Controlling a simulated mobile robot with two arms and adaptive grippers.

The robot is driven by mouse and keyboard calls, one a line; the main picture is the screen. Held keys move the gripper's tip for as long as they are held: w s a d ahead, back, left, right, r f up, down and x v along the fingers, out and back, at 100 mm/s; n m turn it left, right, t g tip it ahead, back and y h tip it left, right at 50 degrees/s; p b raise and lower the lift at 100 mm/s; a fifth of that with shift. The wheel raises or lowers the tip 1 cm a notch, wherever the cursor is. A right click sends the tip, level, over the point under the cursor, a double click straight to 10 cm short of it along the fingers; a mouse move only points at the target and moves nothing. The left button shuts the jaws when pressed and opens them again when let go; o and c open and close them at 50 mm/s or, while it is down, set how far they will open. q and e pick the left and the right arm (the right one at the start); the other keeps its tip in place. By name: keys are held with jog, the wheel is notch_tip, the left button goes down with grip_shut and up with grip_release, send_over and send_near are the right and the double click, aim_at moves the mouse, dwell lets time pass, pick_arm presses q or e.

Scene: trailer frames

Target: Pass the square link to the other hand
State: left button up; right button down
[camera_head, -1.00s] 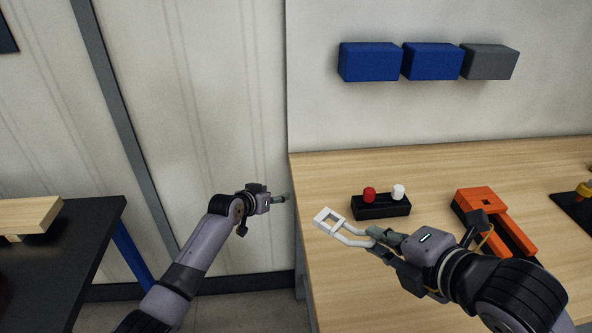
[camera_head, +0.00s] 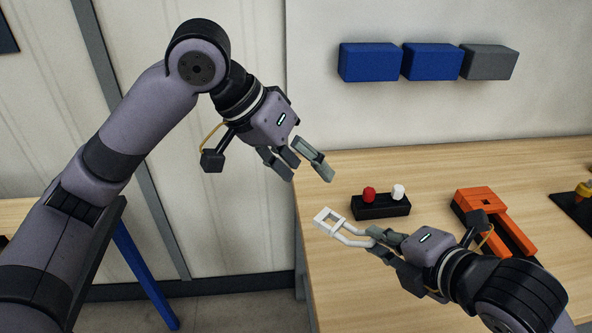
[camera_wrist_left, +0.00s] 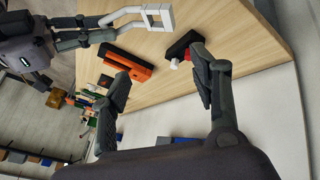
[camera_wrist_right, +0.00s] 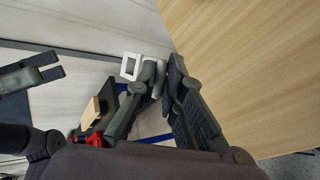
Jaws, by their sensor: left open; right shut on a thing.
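The white square link (camera_head: 328,220) is a square frame with two prongs behind it. My right gripper (camera_head: 378,244) is shut on its prong end and holds it up in front of the table. The link also shows in the left wrist view (camera_wrist_left: 158,16) and, partly hidden by the fingers, in the right wrist view (camera_wrist_right: 130,66). My left gripper (camera_head: 297,166) is open and empty, up and to the left of the link and apart from it. Its spread fingers (camera_wrist_left: 162,90) show in the left wrist view with nothing between them.
On the wooden table (camera_head: 340,290) stand a black block with a red and a white knob (camera_head: 383,208) and an orange fixture (camera_head: 480,203). Two blue boxes (camera_head: 368,62) and a grey box (camera_head: 490,62) are on the wall.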

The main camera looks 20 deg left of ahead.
aim_at(333, 216)
pick_arm(q)
jog(key=shift+y, duration=0.3)
jog(key=x, duration=0.3)
jog(key=s+x, duration=0.1)
jog(key=x, duration=0.7)
jog(key=shift+s+a+f, duration=0.1)
jog(key=shift+s+f, duration=0.2)
jog(key=shift+f, duration=0.3)
pick_arm(e)
jog(key=shift+w, duration=0.1)
pick_arm(q)
jog(key=shift+c, duration=0.3)
jog(key=c, duration=1.1)
pick_arm(e)
jog(key=c, duration=1.6)
grip_release()
